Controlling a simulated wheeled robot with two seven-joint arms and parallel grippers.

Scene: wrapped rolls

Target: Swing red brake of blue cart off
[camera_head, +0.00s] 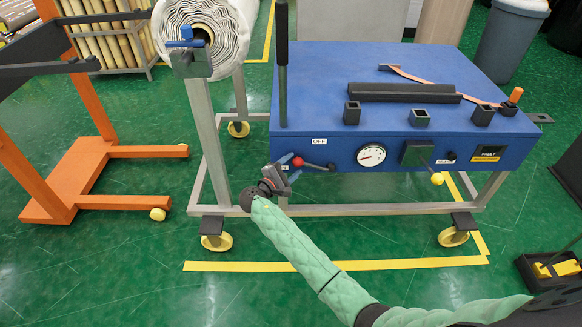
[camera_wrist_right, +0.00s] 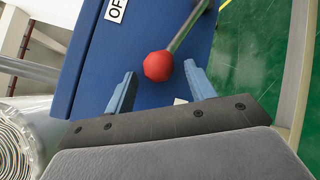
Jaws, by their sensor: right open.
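The blue cart (camera_head: 400,135) stands ahead on yellow wheels. On its front panel the red brake knob (camera_head: 298,161) sits at the end of a short metal lever pointing left. An OFF label (camera_head: 319,141) is above the lever. My right gripper (camera_head: 287,166) is at the knob, its arm coming up from the lower right. In the right wrist view its two blue fingers (camera_wrist_right: 160,84) are open, and the red knob (camera_wrist_right: 158,66) shows at the gap between their tips. I cannot tell whether they touch it. Another label beside the lever is mostly hidden. My left gripper is not in view.
A white roll (camera_head: 228,30) is on the grey frame at the cart's left. An orange stand (camera_head: 85,175) is further left. The panel also has a gauge (camera_head: 371,155) and a yellow-knobbed lever (camera_head: 437,178). Green floor in front is clear.

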